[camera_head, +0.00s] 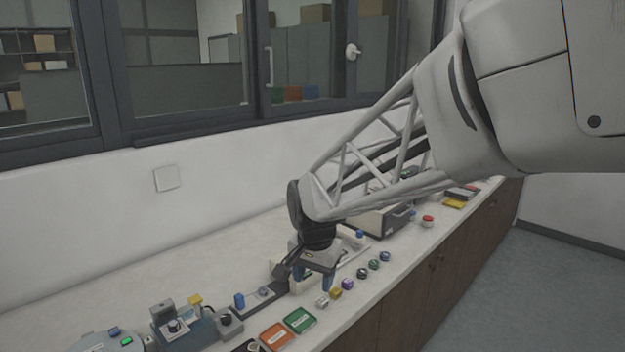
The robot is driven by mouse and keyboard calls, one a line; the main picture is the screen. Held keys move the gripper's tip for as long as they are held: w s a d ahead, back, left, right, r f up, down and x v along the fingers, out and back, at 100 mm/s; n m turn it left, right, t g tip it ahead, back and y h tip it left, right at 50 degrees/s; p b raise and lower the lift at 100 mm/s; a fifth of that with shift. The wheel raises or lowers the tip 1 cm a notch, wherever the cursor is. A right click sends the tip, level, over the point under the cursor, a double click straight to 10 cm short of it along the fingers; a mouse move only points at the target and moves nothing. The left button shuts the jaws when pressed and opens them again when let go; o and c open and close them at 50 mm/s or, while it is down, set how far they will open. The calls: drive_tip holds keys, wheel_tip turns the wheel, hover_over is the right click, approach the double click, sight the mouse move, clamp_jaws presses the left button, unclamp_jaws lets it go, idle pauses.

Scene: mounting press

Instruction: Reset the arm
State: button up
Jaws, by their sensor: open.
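My arm reaches in from the upper right, and its gripper (313,282) points down over the counter (225,270). The two blue-tipped fingers are apart, and I see nothing held between them. The gripper hangs at the back-left side of a row of small coloured pieces (348,284). I cannot tell exactly how high the fingertips are above the counter. My wrist and fingers hide part of the equipment behind them.
A green tray (299,320) and an orange tray (276,336) lie in front. A blue-grey device (182,326) stands left. A dark boxy unit (382,218) and a red button (428,221) are farther back. The counter along the wall at left is clear.

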drive_tip(key=s+d+r+n, duration=0.1)
drive_tip(key=s+d+n, duration=0.1)
drive_tip(key=s+d, duration=0.7)
drive_tip(key=s+d+r+n+t, duration=0.1)
drive_tip(key=s+d+n, duration=0.1)
drive_tip(key=s+d, duration=0.7)
drive_tip(key=shift+s+d+n+h, duration=0.15)
drive_tip(key=shift+s+n+h, duration=0.2)
drive_tip(key=shift+s, duration=2.7)
